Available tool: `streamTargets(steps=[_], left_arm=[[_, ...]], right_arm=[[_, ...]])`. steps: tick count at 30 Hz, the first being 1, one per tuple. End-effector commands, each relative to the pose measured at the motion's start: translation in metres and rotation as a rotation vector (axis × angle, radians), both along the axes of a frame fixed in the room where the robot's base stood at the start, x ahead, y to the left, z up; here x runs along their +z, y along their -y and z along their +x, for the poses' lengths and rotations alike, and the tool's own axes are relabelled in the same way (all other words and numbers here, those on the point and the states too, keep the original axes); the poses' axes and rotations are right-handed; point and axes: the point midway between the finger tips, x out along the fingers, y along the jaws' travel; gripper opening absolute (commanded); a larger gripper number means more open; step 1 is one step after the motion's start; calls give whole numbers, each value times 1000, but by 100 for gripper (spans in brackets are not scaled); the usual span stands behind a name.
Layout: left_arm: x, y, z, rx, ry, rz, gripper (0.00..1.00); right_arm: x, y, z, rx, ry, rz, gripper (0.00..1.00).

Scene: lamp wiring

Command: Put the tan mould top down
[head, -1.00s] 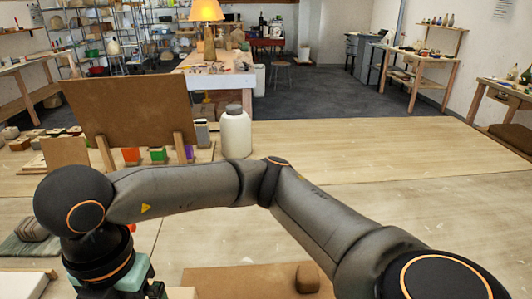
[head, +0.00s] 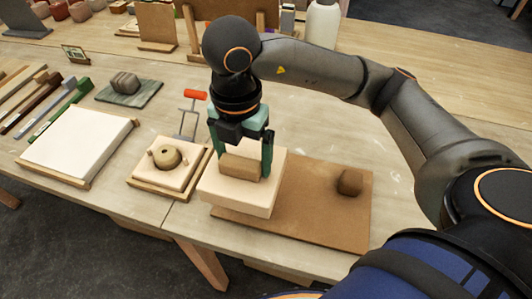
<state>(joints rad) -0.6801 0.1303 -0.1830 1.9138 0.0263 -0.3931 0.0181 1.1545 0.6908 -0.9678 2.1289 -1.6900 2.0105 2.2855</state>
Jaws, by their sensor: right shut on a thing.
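The tan mould top is a pale square block (head: 262,203) with a tan handle (head: 239,167) on its upper face. My right gripper (head: 239,165) points down and has a finger on each side of the handle, shut on it. The block is over the left part of a brown board (head: 320,220); whether it touches the board or hangs just above it I cannot tell. To its left, a pale mould half (head: 176,182) with a round tan piece with a hole (head: 167,157) sits in a wooden tray (head: 150,193). My left gripper is out of view.
A dark brown lump (head: 350,182) lies on the board's right part. A large white slab (head: 75,143), a grey-green cloth (head: 130,93) with a lump and several tools lie left. A red-topped wire tool (head: 195,95) lies behind. The board's middle is clear.

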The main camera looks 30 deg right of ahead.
Motion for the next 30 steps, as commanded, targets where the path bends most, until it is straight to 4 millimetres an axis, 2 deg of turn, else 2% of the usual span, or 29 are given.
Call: streamTargets(steps=[2, 4, 10, 17, 24, 30], left_arm=[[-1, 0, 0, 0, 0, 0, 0], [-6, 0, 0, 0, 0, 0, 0], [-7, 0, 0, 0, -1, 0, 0], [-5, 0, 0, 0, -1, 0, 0], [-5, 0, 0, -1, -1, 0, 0], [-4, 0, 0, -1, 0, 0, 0]], right_arm=[[-10, 17, 8, -8, -2, 0, 0], [-24, 24, 12, -4, -3, 2, 0], [-48, 44, 22, -2, 1, 0, 0], [-60, 54, 28, -2, 1, 0, 0], [-91, 56, 29, 1, 2, 2, 0], [-95, 56, 29, 1, 5, 1, 0]])
